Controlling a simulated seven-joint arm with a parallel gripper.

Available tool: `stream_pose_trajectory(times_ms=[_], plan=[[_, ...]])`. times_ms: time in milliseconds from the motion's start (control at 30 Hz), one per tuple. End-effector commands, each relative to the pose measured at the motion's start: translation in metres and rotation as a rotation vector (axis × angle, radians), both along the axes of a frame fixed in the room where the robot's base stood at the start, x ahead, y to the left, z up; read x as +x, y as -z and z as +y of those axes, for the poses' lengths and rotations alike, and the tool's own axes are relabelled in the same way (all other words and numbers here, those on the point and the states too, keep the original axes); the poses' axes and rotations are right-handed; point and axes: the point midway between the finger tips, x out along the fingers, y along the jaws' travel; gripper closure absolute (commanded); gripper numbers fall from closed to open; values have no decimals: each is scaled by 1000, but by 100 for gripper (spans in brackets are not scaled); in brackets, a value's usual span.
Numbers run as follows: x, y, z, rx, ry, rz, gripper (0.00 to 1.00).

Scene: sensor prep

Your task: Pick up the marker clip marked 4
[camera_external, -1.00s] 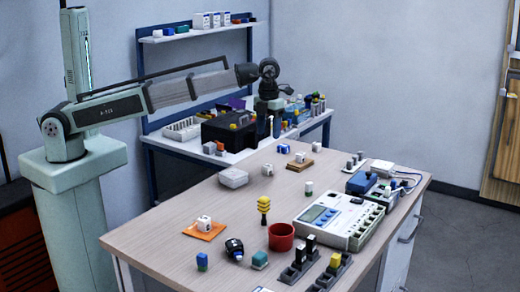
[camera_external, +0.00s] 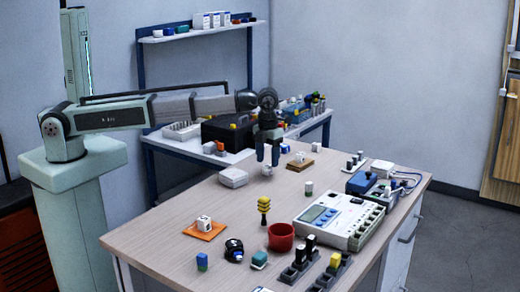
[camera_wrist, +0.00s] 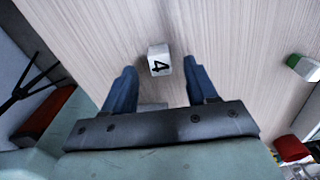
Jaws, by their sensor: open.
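The marker clip marked 4 (camera_wrist: 159,60) is a small white block with a black 4 on its face. In the wrist view it stands on the wood-grain table, just beyond the gap between my fingertips. My gripper (camera_wrist: 164,72) is open, one blue finger to each side of that gap, with nothing between them. In the external view my gripper (camera_external: 268,162) points down above the back part of the table, and the white clip (camera_external: 267,171) shows small at its fingertips. I cannot tell the exact height gap.
A white box (camera_external: 233,178) stands left of the clip. A green-and-white block (camera_wrist: 303,67) is at the right of the wrist view. A red cup (camera_external: 281,237) and a meter (camera_external: 340,219) stand nearer the front.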

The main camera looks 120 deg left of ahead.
Motion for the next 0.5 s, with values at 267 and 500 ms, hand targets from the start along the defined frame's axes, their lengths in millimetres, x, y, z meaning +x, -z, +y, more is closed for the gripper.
stream_pose_trajectory(times_ms=[267, 500], plan=[[0, 23, 0, 0, 0, 0, 43], [0, 23, 0, 0, 0, 0, 49]])
